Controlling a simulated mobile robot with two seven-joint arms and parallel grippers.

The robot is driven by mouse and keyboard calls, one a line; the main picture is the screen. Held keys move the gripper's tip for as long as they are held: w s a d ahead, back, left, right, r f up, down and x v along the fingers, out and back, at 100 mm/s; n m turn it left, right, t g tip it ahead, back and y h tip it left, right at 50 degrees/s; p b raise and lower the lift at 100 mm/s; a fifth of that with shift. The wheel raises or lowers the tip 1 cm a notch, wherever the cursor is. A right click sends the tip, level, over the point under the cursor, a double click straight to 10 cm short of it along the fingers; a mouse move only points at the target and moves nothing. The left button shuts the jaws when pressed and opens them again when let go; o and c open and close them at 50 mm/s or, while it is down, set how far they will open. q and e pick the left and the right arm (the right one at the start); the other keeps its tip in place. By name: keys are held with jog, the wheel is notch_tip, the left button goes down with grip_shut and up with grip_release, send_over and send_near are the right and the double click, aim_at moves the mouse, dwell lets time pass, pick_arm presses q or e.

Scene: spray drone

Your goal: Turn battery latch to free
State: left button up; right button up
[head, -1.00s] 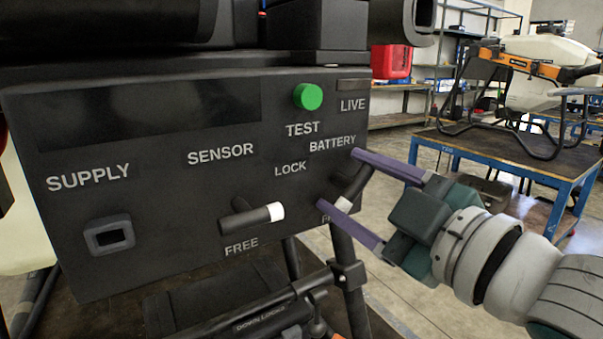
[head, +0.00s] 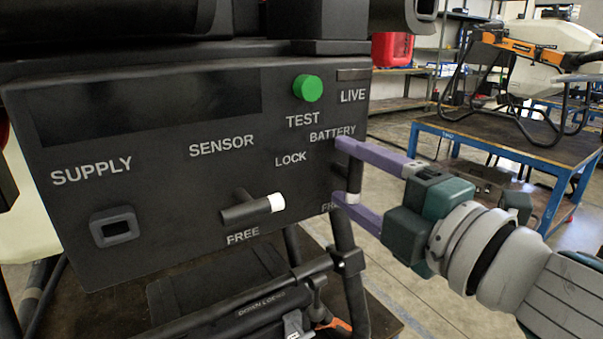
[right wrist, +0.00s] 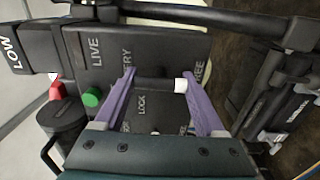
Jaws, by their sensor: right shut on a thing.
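The dark battery latch (head: 354,178) is on the right end of the black panel (head: 180,165), under the BATTERY label. Its white tip points down toward the partly covered FREE label. My right gripper (head: 342,174) has its two purple fingers around the latch, one above and one below, and is shut on it. In the right wrist view the latch handle (right wrist: 155,85) spans between the fingers, with its white tip by the right finger. The fingers hide part of the latch. My left gripper is not in view.
The sensor latch (head: 247,209), with a white tip pointing right, sits left of the battery latch. A green TEST button (head: 308,88) is above, and a SUPPLY socket (head: 114,229) at left. Black tubes stand just below the panel. A blue-framed table (head: 500,150) is behind at right.

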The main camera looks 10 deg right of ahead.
dwell(0.5)
jog(key=o, duration=1.3)
jog(key=shift+o, duration=0.2)
jog(key=b+v, duration=0.1)
jog(key=v, duration=0.9)
